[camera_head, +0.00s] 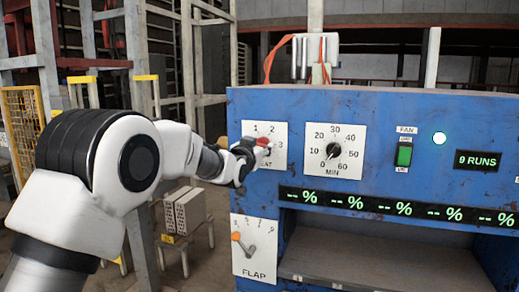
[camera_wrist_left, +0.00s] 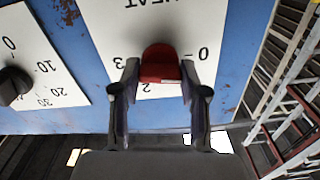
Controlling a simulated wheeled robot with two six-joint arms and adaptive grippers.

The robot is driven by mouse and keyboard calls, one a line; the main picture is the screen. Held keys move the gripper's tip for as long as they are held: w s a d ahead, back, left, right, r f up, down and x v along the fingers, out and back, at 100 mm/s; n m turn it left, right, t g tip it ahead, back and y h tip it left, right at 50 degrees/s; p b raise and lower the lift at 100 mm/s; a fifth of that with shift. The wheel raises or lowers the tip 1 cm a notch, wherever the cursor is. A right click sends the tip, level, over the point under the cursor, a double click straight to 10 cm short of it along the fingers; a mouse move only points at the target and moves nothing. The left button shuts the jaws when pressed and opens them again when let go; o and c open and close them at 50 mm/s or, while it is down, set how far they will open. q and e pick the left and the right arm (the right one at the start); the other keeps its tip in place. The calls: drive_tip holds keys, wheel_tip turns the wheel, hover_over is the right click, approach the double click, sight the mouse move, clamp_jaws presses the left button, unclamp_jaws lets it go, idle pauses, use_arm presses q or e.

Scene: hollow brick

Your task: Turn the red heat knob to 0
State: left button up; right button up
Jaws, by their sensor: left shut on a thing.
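The red heat knob (camera_head: 263,141) is on a white dial plate (camera_head: 250,129) at the left of the blue panel. In the head view my left gripper (camera_head: 250,150) covers part of the plate and knob. In the left wrist view my left gripper (camera_wrist_left: 160,80) is shut on the red knob (camera_wrist_left: 160,62), one finger on each side. That view shows the plate upside down, with 0 right of the knob, 3 left of it and 2 below. I cannot tell which mark the knob points at. My right gripper is not in view.
To the right are a black minute knob (camera_head: 333,150), a green fan switch (camera_head: 404,155), a lit round lamp (camera_head: 439,138) and a "9 RUNS" display (camera_head: 477,160). A flap lever (camera_head: 243,244) sits below the heat dial. An open bay (camera_head: 380,262) is lower right.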

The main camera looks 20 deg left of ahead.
use_arm(q)
drive_tip(key=shift+f+n, duration=0.3)
drive_tip(key=shift+n, duration=0.5)
drive_tip(key=shift+f, duration=0.1)
drive_tip(key=o, duration=0.9)
drive_tip(key=shift+o, duration=1.2)
drive_tip(key=shift+r, duration=0.2)
drive_tip(key=s, duration=1.2)
drive_tip(key=shift+a, duration=0.2)
